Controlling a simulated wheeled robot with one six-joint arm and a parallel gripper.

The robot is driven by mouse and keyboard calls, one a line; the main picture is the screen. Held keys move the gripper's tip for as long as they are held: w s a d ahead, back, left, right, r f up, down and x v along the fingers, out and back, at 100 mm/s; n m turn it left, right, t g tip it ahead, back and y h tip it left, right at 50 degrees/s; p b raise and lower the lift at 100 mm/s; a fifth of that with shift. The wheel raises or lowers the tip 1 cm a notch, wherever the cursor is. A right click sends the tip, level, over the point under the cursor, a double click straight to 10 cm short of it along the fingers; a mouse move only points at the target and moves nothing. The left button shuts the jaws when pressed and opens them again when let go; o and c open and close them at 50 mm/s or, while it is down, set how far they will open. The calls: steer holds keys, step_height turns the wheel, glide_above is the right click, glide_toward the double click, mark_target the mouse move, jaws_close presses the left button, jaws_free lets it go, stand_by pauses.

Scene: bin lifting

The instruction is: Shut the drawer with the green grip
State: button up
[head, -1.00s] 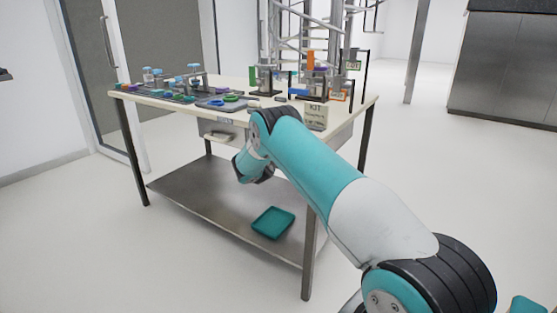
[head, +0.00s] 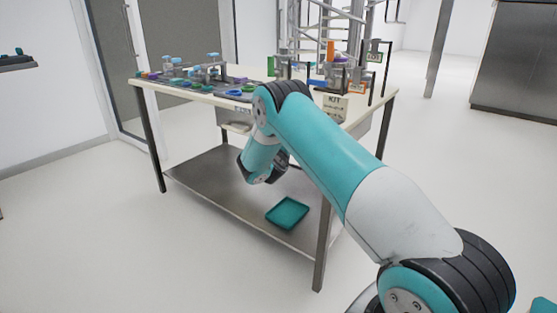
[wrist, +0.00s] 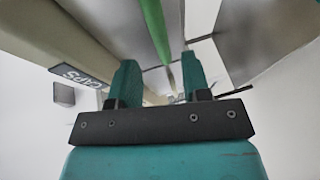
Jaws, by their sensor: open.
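In the wrist view a long green grip (wrist: 153,28) runs down from the top edge and lies between the lines of my fingers. Grey drawer-front surfaces (wrist: 110,22) show beside it. My gripper (wrist: 159,63) is open, with nothing held between its teal fingers. I cannot tell how far the grip is from the fingertips. In the head view a drawer (head: 232,116) with a pale handle shows under the tabletop. My arm hides the area to its right, the green grip and my fingertips.
A CAPS label (wrist: 80,75) shows at left in the wrist view. A teal tray (head: 288,213) lies on the lower shelf (head: 215,190). The floor in front is clear.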

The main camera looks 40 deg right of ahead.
steer(key=v, duration=1)
steer(key=shift+s+a, duration=0.2)
steer(key=shift+a, duration=0.05)
steer(key=shift+r, duration=0.15)
